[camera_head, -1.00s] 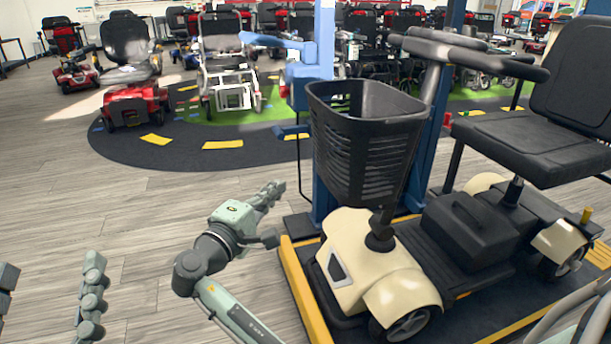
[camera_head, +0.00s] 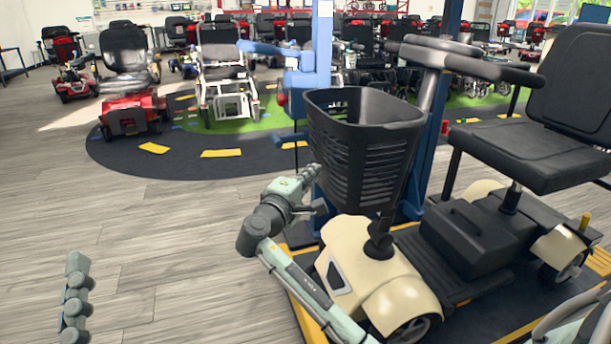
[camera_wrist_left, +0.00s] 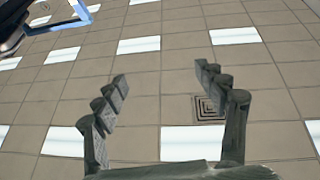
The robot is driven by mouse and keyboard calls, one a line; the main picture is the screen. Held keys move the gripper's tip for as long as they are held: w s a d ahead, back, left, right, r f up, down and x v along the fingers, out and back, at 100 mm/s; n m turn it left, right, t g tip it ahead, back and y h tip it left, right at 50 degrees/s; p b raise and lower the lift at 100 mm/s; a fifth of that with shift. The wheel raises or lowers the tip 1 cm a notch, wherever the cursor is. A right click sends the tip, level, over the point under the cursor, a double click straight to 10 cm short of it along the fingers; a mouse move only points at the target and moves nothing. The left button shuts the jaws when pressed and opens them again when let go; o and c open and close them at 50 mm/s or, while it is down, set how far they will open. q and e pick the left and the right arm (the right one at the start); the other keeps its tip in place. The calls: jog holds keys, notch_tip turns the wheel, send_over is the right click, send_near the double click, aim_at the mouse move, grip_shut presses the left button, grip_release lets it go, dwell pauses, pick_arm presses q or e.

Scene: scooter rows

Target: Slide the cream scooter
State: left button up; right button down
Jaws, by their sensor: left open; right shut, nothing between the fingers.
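The cream scooter (camera_head: 385,285) stands on a dark platform at the right of the head view, with a black basket (camera_head: 362,150) in front, black handlebars and a black seat (camera_head: 525,155). My right gripper (camera_head: 313,171) is shut and empty at the basket's lower left side. I cannot tell whether it touches the basket. My right forearm crosses in front of the scooter's cream nose and hides part of it. One finger of my left gripper (camera_head: 76,290) shows at the lower left, far from the scooter. In the left wrist view the left gripper (camera_wrist_left: 161,74) is open, empty and facing the ceiling.
A blue post (camera_head: 308,85) with a side arm stands just behind the basket. The platform has a yellow edge (camera_head: 308,318). Red scooters (camera_head: 133,105) and a white-framed wheelchair (camera_head: 226,95) stand farther back. The wooden floor at the left is clear.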

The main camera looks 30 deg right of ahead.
pick_arm(q)
jog(key=a+f+g+y+p, duration=0.2)
jog(key=a+f+g, duration=0.1)
jog(key=f, duration=0.5)
jog(key=w+a+f+g+y+p, duration=0.1)
jog(key=a+f+g+y+p, duration=0.1)
jog(key=f+g, duration=0.4)
jog(key=shift+w+a+f+y, duration=0.25)
jog(key=shift+a+f+y, duration=0.25)
jog(key=shift+f, duration=0.95)
pick_arm(e)
jog(key=s+d, duration=0.3)
jog(key=d, duration=0.9)
jog(key=s+d, duration=0.3)
jog(key=d, duration=1)
jog(key=shift+s+d+r, duration=0.1)
jog(key=shift+d+r, duration=0.05)
jog(key=shift+d, duration=0.05)
pick_arm(q)
jog(key=shift+a, duration=0.15)
pick_arm(e)
jog(key=shift+a, duration=0.1)
